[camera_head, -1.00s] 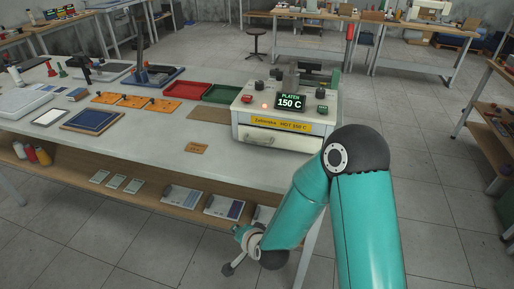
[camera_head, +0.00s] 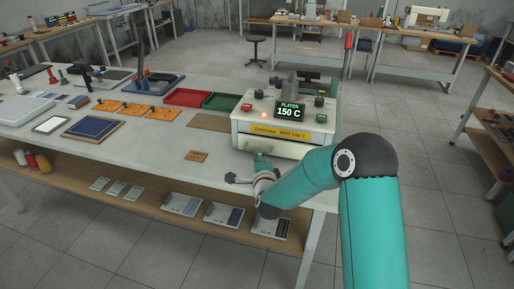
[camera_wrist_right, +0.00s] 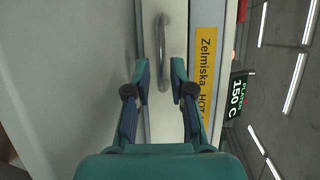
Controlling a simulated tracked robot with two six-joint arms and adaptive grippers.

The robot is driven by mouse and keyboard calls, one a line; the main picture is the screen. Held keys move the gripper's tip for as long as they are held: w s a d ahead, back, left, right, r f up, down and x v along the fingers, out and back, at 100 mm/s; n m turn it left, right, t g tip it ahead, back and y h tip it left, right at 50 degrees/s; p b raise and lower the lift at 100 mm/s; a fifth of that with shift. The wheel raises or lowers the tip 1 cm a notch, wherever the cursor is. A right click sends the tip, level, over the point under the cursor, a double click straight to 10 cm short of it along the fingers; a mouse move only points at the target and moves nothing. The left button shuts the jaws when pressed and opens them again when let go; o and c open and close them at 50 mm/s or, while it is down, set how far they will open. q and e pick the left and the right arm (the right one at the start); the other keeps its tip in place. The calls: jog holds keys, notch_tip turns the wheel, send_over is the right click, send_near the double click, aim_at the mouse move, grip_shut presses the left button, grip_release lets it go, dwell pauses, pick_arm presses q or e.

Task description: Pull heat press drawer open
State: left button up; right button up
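The heat press (camera_head: 285,118) is a cream box at the right end of the table, with a lit display reading PLATEN 150 C. Its drawer front (camera_head: 285,147) is below the yellow label and looks shut. The metal bar handle (camera_wrist_right: 164,45) shows in the right wrist view. My right gripper (camera_head: 245,169) is at the press front, partly covering the drawer. In the wrist view my right gripper (camera_wrist_right: 160,77) is open, its fingers on either side of the handle's near end. I cannot tell whether they touch it. My left gripper is not in view.
Red (camera_head: 188,97) and green (camera_head: 222,101) trays stand behind. The lower shelf (camera_head: 150,202) holds several printed sheets and bottles. The tabletop between is clear.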

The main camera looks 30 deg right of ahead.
jog(key=shift+p+x, duration=0.55)
jog(key=shift+x, duration=2.1)
jog(key=shift+a, duration=0.1)
grip_shut()
jog(key=shift+f, duration=0.1)
